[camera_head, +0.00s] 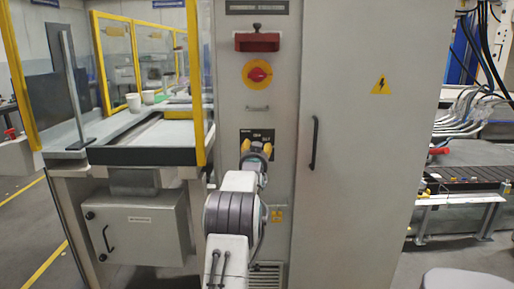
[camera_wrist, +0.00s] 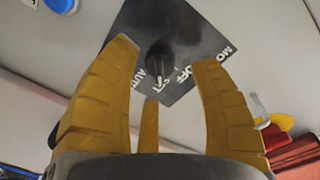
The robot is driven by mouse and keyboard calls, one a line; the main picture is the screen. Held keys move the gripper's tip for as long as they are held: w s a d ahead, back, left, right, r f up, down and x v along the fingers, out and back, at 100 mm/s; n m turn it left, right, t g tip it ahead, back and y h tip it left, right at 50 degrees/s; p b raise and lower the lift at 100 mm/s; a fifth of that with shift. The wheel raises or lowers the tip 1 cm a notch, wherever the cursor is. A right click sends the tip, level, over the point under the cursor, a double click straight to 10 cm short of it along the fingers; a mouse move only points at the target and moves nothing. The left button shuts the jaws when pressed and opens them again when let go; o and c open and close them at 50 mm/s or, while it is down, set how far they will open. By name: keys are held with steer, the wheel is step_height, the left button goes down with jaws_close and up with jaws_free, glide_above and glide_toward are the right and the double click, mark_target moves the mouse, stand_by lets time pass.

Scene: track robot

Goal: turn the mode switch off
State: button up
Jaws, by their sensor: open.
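The mode switch (camera_wrist: 160,59) is a small black knob on a black plate with white lettering, on a grey cabinet front. In the wrist view I read AUTO and OFF on the plate; a pale mark shows at the knob's lower side, but its exact setting is hard to tell. My gripper (camera_wrist: 165,54) is open, its yellow fingers spread either side of the knob, and a third finger shows below it. I see no clear contact. In the head view my gripper (camera_head: 256,148) is in front of the plate (camera_head: 246,132) and hides the knob.
A small metal handle (camera_head: 257,108) lies between. A blue button (camera_wrist: 62,4) is near the plate. The cabinet door handle (camera_head: 314,143) stands out at the right.

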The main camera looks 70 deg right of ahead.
steer(key=shift+x, duration=1.15)
steer(key=shift+o, duration=0.2)
